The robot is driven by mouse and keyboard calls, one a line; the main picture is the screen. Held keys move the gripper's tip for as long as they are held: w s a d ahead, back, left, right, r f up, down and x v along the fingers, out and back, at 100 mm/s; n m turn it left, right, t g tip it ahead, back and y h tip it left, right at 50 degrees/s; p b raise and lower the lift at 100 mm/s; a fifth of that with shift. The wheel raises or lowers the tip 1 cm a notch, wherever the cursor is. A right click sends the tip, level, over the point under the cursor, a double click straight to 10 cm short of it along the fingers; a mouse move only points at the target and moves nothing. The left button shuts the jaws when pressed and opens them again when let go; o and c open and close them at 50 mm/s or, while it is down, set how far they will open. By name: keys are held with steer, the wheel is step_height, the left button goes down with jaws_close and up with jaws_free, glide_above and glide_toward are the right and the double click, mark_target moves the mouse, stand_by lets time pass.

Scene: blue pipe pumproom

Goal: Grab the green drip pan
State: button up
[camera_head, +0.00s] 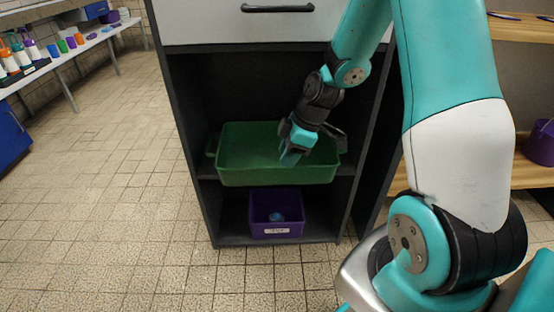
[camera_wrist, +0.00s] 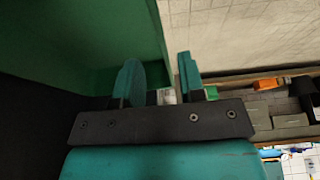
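The green drip pan (camera_head: 262,176) sits on the middle shelf of a dark cabinet, its front reaching to the shelf's front edge. It is a wide rectangular tray with a handle at the left end. My gripper (camera_head: 290,157) points down at the pan's front wall, right of its middle. In the wrist view the pan (camera_wrist: 105,35) fills the upper left. There my gripper (camera_wrist: 160,72) is open, with one finger over the pan's inside and the other past its edge. The edge runs up between the fingers. I cannot tell whether either finger touches it.
A purple bin (camera_head: 276,226) with a blue item inside stands on the shelf below. A white drawer (camera_head: 250,28) is above. My arm crosses the cabinet's right side. A bench (camera_head: 70,57) with bottles and cups is at left. The tiled floor in front is clear.

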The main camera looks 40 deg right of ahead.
mark_target(280, 168)
steer(key=b+x, duration=0.3)
steer(key=x, duration=0.3)
steer(key=shift+a+f, duration=0.1)
steer(key=shift+f, duration=0.25)
steer(key=shift+r, duration=0.15)
jaws_close()
